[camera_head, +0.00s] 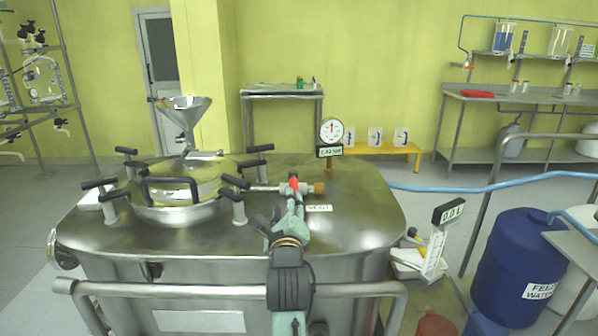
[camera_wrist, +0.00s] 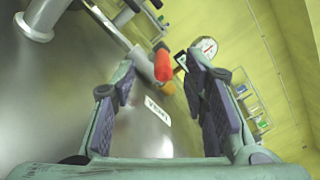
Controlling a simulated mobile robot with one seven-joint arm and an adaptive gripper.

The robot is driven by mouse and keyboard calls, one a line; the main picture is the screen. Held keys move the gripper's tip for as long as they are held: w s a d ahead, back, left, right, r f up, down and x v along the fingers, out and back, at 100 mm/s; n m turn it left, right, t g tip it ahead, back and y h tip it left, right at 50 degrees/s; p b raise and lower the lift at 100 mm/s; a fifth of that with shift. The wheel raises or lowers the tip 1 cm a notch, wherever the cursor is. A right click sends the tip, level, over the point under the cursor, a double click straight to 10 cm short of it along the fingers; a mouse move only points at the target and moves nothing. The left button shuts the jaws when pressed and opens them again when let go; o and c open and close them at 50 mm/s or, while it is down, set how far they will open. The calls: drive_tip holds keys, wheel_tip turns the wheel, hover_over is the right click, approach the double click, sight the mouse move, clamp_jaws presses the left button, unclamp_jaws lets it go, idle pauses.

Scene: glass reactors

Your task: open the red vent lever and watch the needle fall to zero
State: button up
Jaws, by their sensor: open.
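The red vent lever (camera_head: 294,185) stands on a metal pipe with a brass end on top of the steel vessel (camera_head: 350,205). In the wrist view the lever (camera_wrist: 162,65) lies ahead, between and beyond my fingertips. A white label reading VENT (camera_head: 319,208) is beside it. My gripper (camera_head: 291,208) is just in front of the lever; in the wrist view its fingers (camera_wrist: 160,80) are spread and empty. Contact with the lever cannot be told.
A clamped round lid (camera_head: 178,190) with black handles and a funnel (camera_head: 185,112) is to the left. A steel rail (camera_head: 200,290) runs along the front. A scale (camera_head: 430,255) and a blue drum (camera_head: 515,265) stand on the right. The vessel top right of the lever is clear.

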sight(294, 187)
drive_tip(key=shift+w+d+f+m+h, duration=0.2)
drive_tip(key=shift+d+f+m, duration=0.1)
drive_tip(key=shift+d, duration=0.2)
drive_tip(key=shift+w+d+f+m+h, duration=0.1)
drive_tip(key=shift+w+d+f+m, duration=0.15)
drive_tip(key=shift+d, duration=0.25)
drive_tip(key=shift+w+d, duration=0.15)
drive_tip(key=shift+w, duration=0.1)
drive_tip(key=w+p, duration=0.2)
drive_tip(key=w, duration=0.8)
drive_tip(key=shift+p, duration=0.35)
clamp_jaws()
